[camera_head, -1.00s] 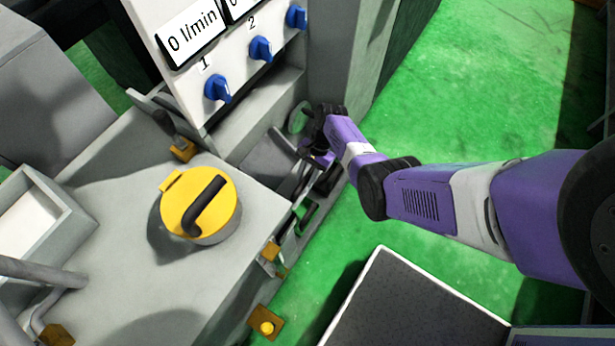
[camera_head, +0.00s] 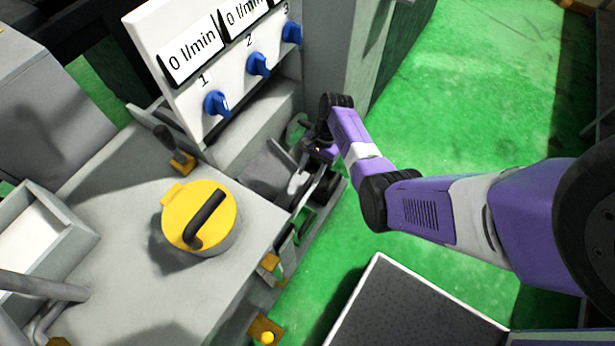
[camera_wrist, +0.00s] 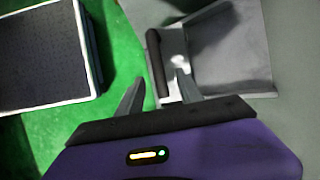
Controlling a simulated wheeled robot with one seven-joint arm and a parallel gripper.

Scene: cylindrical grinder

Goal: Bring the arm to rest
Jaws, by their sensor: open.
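My purple and grey arm reaches in from the right in the head view, its end low beside the machine's grey side. My gripper (camera_wrist: 158,90) shows in the wrist view with its two grey fingers apart. A dark bar-shaped handle (camera_wrist: 157,62) on a light metal plate (camera_wrist: 173,48) lies just beyond and partly between the fingertips; I cannot tell whether they touch it. In the head view the gripper is small and partly hidden by my wrist.
A yellow-lidded pot (camera_head: 199,216) with a black handle stands on the grey machine top (camera_head: 125,255). A panel with blue knobs (camera_head: 258,64) rises behind it. A dark speckled surface with a pale rim (camera_head: 410,315) is at the bottom. Green floor (camera_head: 480,80) is clear at upper right.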

